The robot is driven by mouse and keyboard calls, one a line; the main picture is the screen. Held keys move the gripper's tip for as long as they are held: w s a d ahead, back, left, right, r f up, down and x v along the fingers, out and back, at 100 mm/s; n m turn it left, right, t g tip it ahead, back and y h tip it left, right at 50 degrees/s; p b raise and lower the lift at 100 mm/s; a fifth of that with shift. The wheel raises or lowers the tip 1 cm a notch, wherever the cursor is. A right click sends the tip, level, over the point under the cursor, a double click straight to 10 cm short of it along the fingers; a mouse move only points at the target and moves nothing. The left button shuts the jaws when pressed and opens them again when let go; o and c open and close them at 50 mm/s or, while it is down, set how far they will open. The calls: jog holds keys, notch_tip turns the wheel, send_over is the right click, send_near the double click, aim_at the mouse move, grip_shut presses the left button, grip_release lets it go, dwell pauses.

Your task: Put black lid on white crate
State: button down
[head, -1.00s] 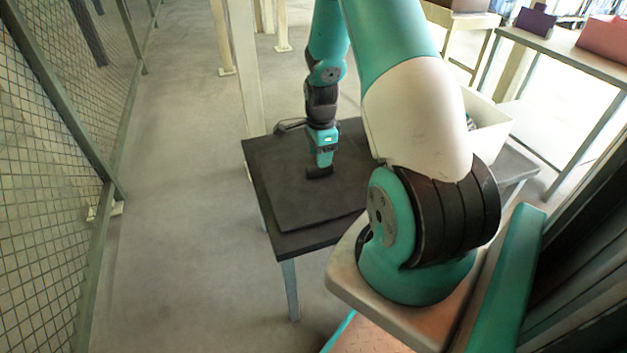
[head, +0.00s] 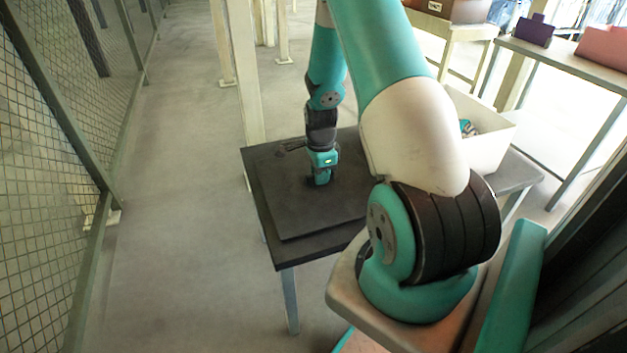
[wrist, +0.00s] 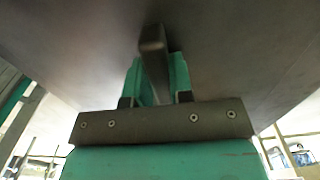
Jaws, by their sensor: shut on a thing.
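The black lid (head: 280,205) is a flat dark square panel over the dark table (head: 285,255) in the head view. I cannot tell whether it touches the table top. In the wrist view the lid (wrist: 245,55) fills the upper part as a grey sheet. My gripper (head: 321,181) is at the middle of the lid. In the wrist view my gripper (wrist: 155,75) has its green fingers shut on the lid's narrow upright handle (wrist: 153,45). The white crate (head: 490,153) stands to the right, partly hidden by my arm, with its top open and some things inside.
A wire mesh fence (head: 50,190) runs along the left, with free floor (head: 175,220) beside it. A pale post (head: 240,70) stands behind the table. At the back right, a bench (head: 575,65) holds a purple bag (head: 534,30) and a pink bag (head: 607,40).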

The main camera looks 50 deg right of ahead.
jog(key=shift+r+p, duration=2.9)
jog(key=shift+r, duration=0.1)
